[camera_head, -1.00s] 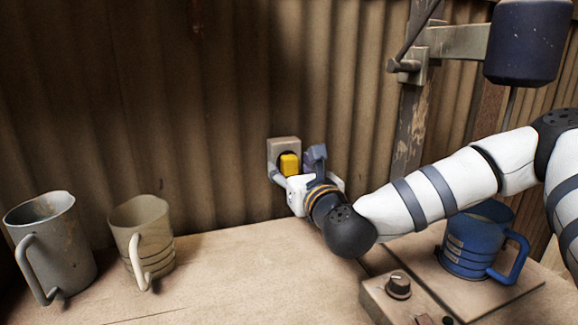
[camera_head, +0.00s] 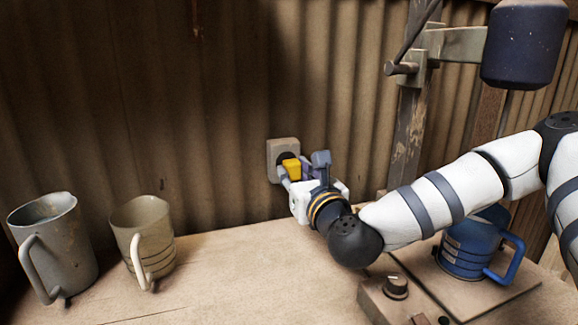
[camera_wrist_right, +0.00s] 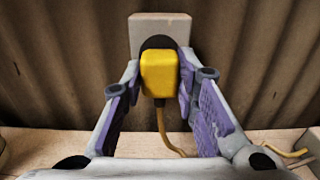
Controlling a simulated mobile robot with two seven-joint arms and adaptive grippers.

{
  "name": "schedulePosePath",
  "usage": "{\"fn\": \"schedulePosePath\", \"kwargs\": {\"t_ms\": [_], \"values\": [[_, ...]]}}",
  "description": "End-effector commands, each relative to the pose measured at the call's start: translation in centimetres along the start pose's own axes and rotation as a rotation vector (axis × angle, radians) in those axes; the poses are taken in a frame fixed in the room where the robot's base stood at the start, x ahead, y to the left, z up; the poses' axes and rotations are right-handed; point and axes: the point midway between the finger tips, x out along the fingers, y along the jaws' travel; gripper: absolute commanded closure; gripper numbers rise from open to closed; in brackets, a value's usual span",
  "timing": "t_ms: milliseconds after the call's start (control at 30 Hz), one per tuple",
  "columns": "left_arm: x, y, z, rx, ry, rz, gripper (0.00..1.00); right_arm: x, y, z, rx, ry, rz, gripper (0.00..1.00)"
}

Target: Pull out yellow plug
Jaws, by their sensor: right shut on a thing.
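The yellow plug (camera_head: 292,169) sits in front of the grey wall socket (camera_head: 285,144), whose dark round recess shows behind it. My right gripper (camera_head: 297,172) is shut on the plug, with one finger at each side. In the right wrist view the plug (camera_wrist_right: 160,74) is between the purple finger pads, in line with the socket (camera_wrist_right: 160,27). A yellow cable (camera_wrist_right: 163,130) hangs from its underside. In the head view the plug stands a little off the recess; I cannot tell whether its prongs are still inside. My left gripper is not in view.
A grey metal mug (camera_head: 62,255) and a beige mug (camera_head: 150,250) stand at the left of the bench. A blue mug (camera_head: 465,250) stands under the press (camera_head: 520,45), partly behind my right arm. A control box with a knob (camera_head: 396,285) is at the front. The middle bench is clear.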

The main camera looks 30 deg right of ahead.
Motion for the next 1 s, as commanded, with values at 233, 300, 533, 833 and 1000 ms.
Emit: {"fn": "schedulePosePath", "kwargs": {"t_ms": [233, 300, 533, 833, 1000], "values": [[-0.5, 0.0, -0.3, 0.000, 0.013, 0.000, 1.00, -1.0, 0.0, 0.2, 0.001, -0.002, 0.001, 1.00], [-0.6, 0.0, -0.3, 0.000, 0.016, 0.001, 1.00, -1.3, 0.0, 0.2, 0.000, -0.002, 0.001, 1.00], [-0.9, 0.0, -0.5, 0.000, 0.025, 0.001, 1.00, -2.2, 0.0, 0.1, 0.000, -0.002, 0.000, 1.00], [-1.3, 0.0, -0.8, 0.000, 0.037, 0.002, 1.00, -3.4, 0.0, 0.1, 0.000, -0.002, 0.000, 1.00], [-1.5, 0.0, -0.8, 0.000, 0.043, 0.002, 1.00, -4.0, 0.0, 0.1, 0.001, -0.002, 0.001, 1.00]]}}
